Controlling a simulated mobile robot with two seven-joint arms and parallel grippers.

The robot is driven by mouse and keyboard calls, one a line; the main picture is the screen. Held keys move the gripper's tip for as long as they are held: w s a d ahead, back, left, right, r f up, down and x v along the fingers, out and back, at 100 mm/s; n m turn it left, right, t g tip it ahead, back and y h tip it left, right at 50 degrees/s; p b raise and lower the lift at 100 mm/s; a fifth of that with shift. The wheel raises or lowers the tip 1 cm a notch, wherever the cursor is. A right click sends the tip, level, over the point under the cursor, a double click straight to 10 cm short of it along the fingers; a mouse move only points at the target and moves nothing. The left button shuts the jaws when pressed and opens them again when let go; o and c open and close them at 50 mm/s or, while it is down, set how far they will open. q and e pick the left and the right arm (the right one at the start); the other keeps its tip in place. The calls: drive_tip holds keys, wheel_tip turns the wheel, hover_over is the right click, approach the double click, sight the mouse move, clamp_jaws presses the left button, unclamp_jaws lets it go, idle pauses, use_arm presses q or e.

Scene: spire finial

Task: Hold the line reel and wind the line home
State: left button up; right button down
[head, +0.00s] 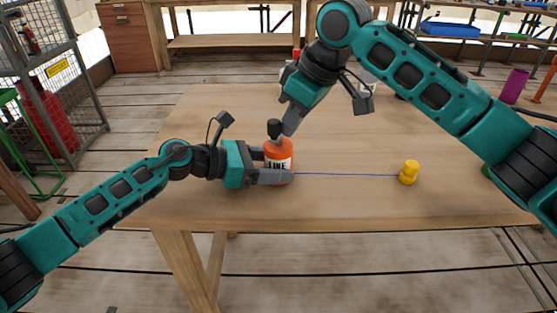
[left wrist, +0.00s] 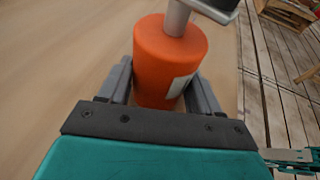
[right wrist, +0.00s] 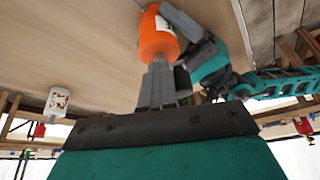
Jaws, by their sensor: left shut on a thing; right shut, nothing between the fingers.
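The orange line reel (head: 279,148) stands upright on the wooden table, with a label reading LINE and a dark crank knob (head: 274,126) on top. My left gripper (head: 276,168) is shut around the reel's body; the left wrist view shows its fingers on both sides of the reel (left wrist: 168,62).
The table (head: 350,207) is mostly clear around the line. A white container (head: 367,82) stands at the back, partly behind my right arm. A purple cylinder (head: 514,86) is at the far right. A wire cage (head: 45,80) stands on the left.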

drive_tip(key=shift+s+a, duration=0.1)
drive_tip(key=shift+s, duration=0.15)
wheel_tip(320, 180, up, 7)
idle(1.0)
drive_tip(key=c, duration=1.8)
unclamp_jaws()
